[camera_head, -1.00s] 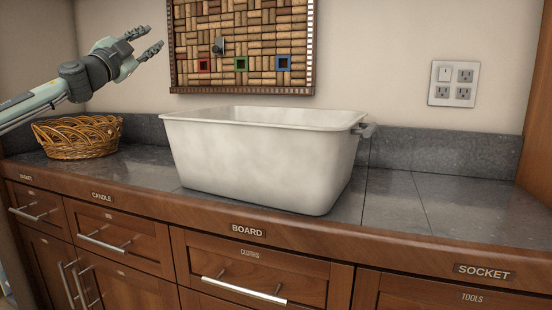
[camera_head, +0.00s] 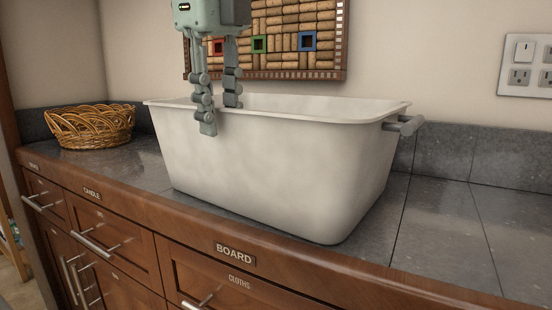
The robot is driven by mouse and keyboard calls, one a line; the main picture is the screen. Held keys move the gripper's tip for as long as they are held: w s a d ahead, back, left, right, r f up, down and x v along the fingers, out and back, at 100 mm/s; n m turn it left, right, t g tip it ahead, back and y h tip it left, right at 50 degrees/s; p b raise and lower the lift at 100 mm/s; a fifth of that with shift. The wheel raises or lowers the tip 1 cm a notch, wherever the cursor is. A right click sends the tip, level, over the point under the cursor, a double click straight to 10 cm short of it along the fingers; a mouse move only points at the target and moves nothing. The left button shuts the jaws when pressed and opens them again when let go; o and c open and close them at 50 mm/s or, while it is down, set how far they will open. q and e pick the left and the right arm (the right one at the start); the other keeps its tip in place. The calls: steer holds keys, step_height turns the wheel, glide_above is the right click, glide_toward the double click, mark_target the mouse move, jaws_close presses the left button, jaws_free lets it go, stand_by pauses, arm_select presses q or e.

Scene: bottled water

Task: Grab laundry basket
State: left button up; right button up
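The laundry basket (camera_head: 275,165) is a large white rectangular tub standing on the dark stone counter, close to its front edge. A grey handle-like bar (camera_head: 405,125) sticks out at its right end, just below the rim. My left gripper (camera_head: 220,116) hangs from above at the basket's near long rim, fingers pointing down. Its fingers are apart. One finger is in front of the outer wall; the other ends near the rim, seemingly on the inner side. I cannot tell whether either touches the basket. The basket's inside is mostly hidden. My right gripper is not in view.
A wicker basket (camera_head: 90,128) sits at the left of the counter. A cork board (camera_head: 290,35) hangs on the wall behind, and a socket plate (camera_head: 527,66) is at the right. The counter (camera_head: 450,235) right of the tub is clear. Labelled wooden drawers are below.

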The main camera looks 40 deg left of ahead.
mark_target(225, 154)
arm_select(q)
steer(key=f, duration=0.4)
steer(key=w+f, duration=0.1)
steer(key=f, duration=0.1)
steer(key=shift+a, duration=0.2)
jaws_close()
steer(key=shift+r, duration=0.15)
